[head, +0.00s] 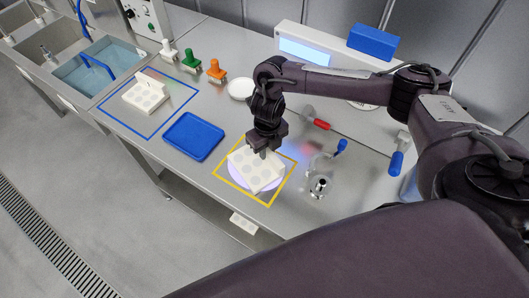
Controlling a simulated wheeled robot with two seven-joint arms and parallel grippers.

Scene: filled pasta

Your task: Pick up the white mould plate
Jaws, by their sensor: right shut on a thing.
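A white mould plate (252,176) with round hollows is in the yellow-outlined square on the steel counter, over a pale lilac disc (236,184). My right gripper (265,152) comes down from above and is shut on the plate's upper edge. The plate looks tilted, and I cannot tell whether it still touches the surface below. A second white mould plate (146,97) with an upright handle lies in the blue-outlined square at the left. My left gripper is not in view.
A blue tray (194,136) lies between the two squares. White, green (190,60) and orange (216,71) handled tools stand behind, near a white bowl (241,89). A metal fitting (319,186) and red (321,124) and blue-handled tools are right. Sinks (97,66) are far left.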

